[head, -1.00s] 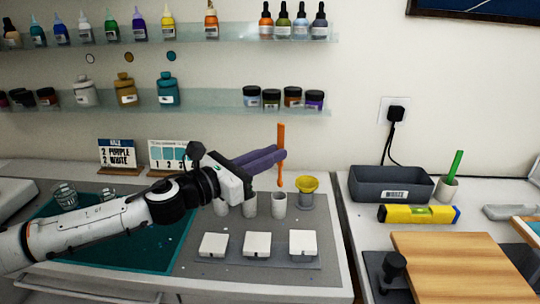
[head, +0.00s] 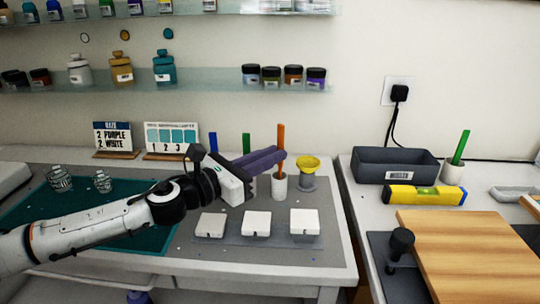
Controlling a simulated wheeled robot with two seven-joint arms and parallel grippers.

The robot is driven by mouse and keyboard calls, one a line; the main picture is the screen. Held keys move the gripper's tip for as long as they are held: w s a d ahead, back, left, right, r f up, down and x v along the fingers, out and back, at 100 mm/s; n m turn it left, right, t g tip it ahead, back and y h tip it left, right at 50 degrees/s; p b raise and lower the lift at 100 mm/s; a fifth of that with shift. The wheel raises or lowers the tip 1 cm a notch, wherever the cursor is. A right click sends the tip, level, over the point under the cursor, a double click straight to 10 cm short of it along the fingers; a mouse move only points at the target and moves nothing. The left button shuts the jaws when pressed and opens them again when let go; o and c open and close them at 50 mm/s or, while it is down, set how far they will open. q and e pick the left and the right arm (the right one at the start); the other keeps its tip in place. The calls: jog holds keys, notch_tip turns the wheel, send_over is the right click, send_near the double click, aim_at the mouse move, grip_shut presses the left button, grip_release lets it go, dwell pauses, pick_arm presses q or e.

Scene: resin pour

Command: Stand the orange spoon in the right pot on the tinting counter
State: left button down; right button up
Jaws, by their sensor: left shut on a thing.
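The orange spoon (head: 281,136) is upright in my left gripper (head: 279,157), whose purple fingers are shut on its handle. Its lower end reaches into the mouth of the right pot (head: 279,188), a small white cup on the grey mat of the tinting counter. Whether it touches the pot's bottom is hidden. A blue stick (head: 213,143) and a green stick (head: 246,142) show upright behind my gripper. Their lower parts and the other pots are mostly hidden by the gripper. My right gripper is not in view.
A yellow funnel-shaped cup (head: 307,166) stands just right of the pot. Three white blocks (head: 257,223) lie in front. Cards (head: 172,138) and glass jars (head: 60,178) are left. A dark waste bin (head: 395,166) and yellow level (head: 425,196) are on the right-hand counter.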

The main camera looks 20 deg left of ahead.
pick_arm(q)
jog(key=c, duration=1.7)
grip_release()
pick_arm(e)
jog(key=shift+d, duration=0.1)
pick_arm(q)
jog(key=b+v, duration=0.5)
jog(key=v, duration=0.5)
jog(key=shift+s+r, duration=0.1)
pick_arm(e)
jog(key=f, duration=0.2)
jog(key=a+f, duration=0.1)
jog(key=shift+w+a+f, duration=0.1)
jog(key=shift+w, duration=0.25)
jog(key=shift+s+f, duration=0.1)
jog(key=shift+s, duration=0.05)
